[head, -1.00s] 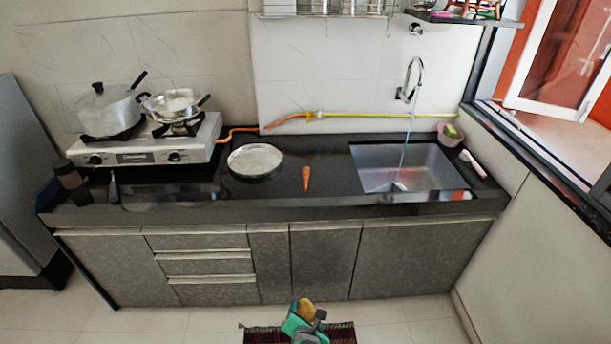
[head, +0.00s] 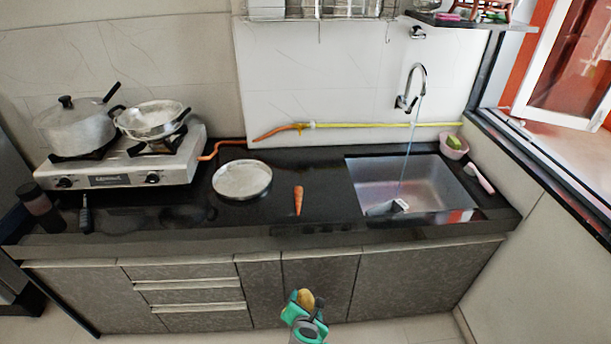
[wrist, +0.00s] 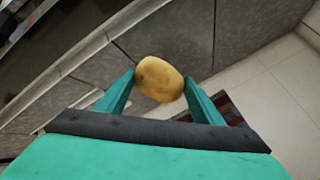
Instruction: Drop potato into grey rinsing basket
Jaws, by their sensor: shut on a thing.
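A yellow-brown potato (head: 306,298) is pinched between the two teal fingers of my gripper (head: 304,304), in front of the lower cabinets and below the counter top. In the wrist view the potato (wrist: 159,79) sits between the fingertips of my gripper (wrist: 159,88). No basket is plainly recognisable. A round, shallow grey dish (head: 242,180) lies on the black counter. A silvery bowl-like vessel (head: 152,119) stands on the stove. I cannot tell whether either is the grey rinsing basket.
The black counter (head: 330,190) stands ahead, with a carrot (head: 298,200) on it. The sink (head: 425,185) is at right under a running tap, with a small grey item (head: 386,207) inside. A pink container (head: 453,146) stands beyond it. A pot (head: 75,128) is on the stove.

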